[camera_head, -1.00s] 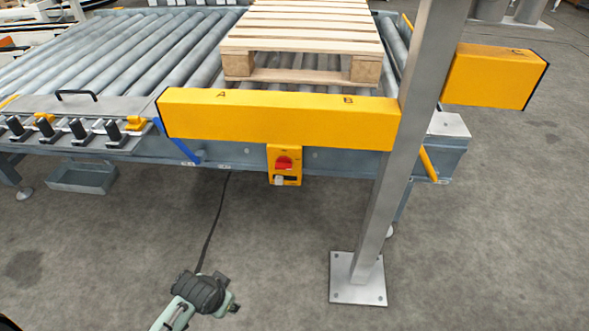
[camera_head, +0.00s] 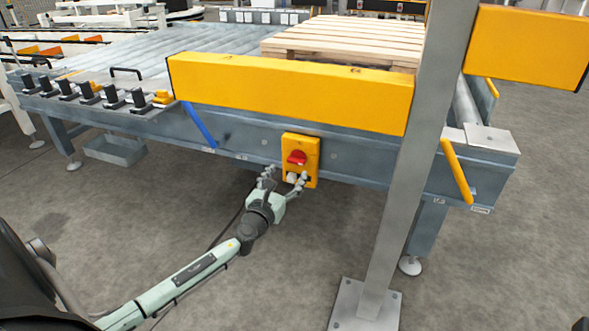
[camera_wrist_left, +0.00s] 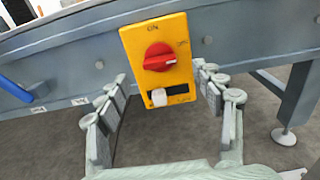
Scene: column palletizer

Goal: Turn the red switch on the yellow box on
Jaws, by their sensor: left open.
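The yellow box (camera_head: 312,146) is fixed to the side of the grey conveyor frame, below the long yellow beam. The red switch (camera_head: 297,157) is a round knob on its face. In the left wrist view the red switch (camera_wrist_left: 160,57) shows a pale mark pointing to the right, with "ON" printed above it. A white knob (camera_wrist_left: 159,97) sits in a dark slot below. My left gripper (camera_head: 286,177) is open just in front of and below the box. In the left wrist view its fingers (camera_wrist_left: 167,100) stand either side of the box's lower part, holding nothing. My right gripper is not in view.
A grey metal post (camera_head: 415,160) stands to the right of the box, bolted to the floor. The long yellow beam (camera_head: 290,92) runs above the box. A wooden pallet (camera_head: 340,42) lies on the rollers. The floor below the conveyor is mostly clear.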

